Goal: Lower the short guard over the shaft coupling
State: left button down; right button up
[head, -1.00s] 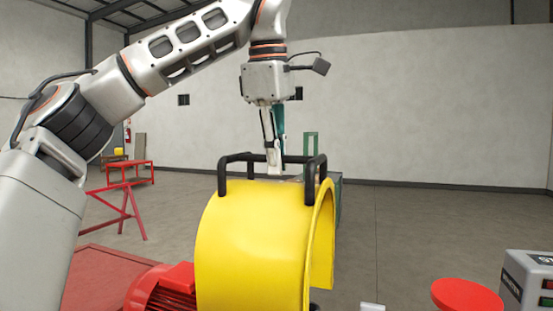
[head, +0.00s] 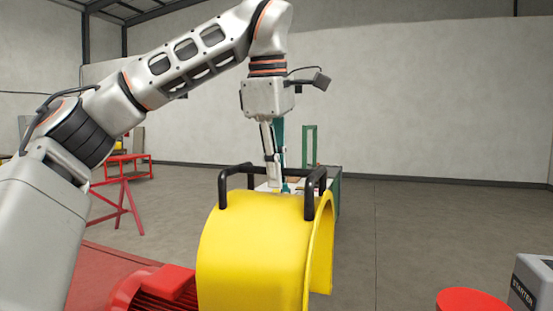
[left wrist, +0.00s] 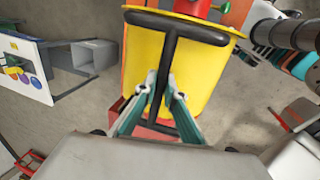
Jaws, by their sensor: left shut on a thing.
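The short guard (head: 252,245) is a yellow arched cover with a black tubular handle frame (head: 270,171) on top. It fills the lower middle of the head view and shows from above in the left wrist view (left wrist: 200,70). My left gripper (head: 273,184) is over the guard's top. In the left wrist view its fingertips (left wrist: 165,90) are on either side of the handle's long black bar (left wrist: 166,62), closed on it. The shaft coupling is not visible; whether the guard rests on anything cannot be seen. My right gripper is not in view.
A red finned motor (head: 160,290) lies left of the guard, close to it. A red round top (head: 468,301) and a grey starter box (head: 532,283) are at lower right. A red stand (head: 124,190) and a green frame (head: 310,147) stand behind. Open floor lies to the right.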

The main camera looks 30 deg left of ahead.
aim_at(276, 196)
pick_arm(q)
jog(key=shift+s+x, duration=0.2)
jog(key=shift+x, duration=0.65)
jog(key=shift+s+x, duration=0.2)
jog(key=shift+x, duration=0.65)
jog(key=shift+s+x, duration=0.2)
jog(key=shift+x, duration=0.7)
jog(key=s+b+x, duration=0.1)
jog(key=b+x, duration=0.1)
jog(key=x, duration=0.5)
jog(key=s+f+b+x, duration=0.1)
jog(key=s+b+x, duration=0.1)
jog(key=x, duration=0.6)
jog(key=shift+s+d+f, duration=0.15)
jog(key=shift+d+f, duration=0.05)
jog(key=shift+d, duration=0.35)
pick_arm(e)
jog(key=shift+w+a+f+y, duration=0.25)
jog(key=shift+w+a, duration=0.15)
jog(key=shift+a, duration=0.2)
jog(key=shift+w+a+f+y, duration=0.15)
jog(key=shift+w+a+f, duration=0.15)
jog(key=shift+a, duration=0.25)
pick_arm(q)
jog(key=shift+s+d+f, duration=0.1)
jog(key=shift+d+f, duration=0.05)
jog(key=shift+f, duration=0.25)
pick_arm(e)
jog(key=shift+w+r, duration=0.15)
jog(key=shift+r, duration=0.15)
